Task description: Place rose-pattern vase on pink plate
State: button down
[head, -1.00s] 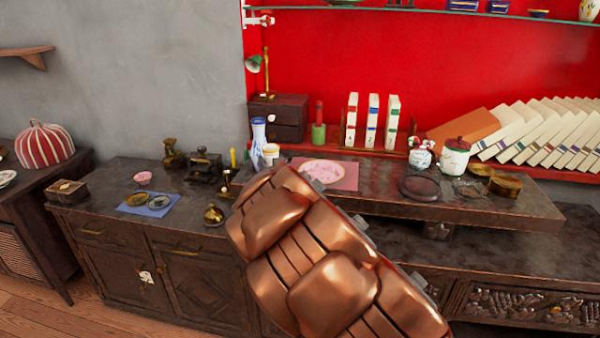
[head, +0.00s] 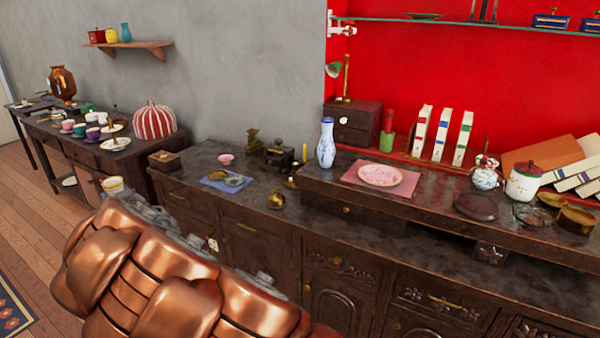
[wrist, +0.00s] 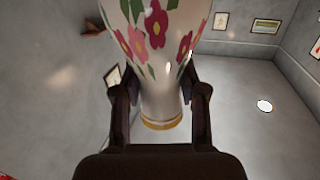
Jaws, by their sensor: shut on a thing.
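The rose-pattern vase (wrist: 160,60), white with pink flowers, green leaves and a gold-banded end, is between the two fingers of my gripper (wrist: 160,97) in the wrist view. In the head view only a white piece with a yellow band, which looks like the vase's end (head: 113,186), shows above my copper arm at the lower left. The arm hides the rest of the vase and my gripper there. The pink plate (head: 380,176) lies empty on a pink mat (head: 408,186) on the raised counter, well to the right of the vase.
A tall blue-and-white vase (head: 326,143) stands left of the pink mat. A floral pot (head: 485,175) and a lidded white jar (head: 523,183) stand to its right. Books (head: 442,134) stand behind. A striped dome (head: 155,122) sits on the left table.

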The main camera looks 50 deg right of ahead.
aim_at(380, 176)
jog(key=u, duration=0.4)
jog(key=i, duration=1.55)
jog(key=z, duration=2.75)
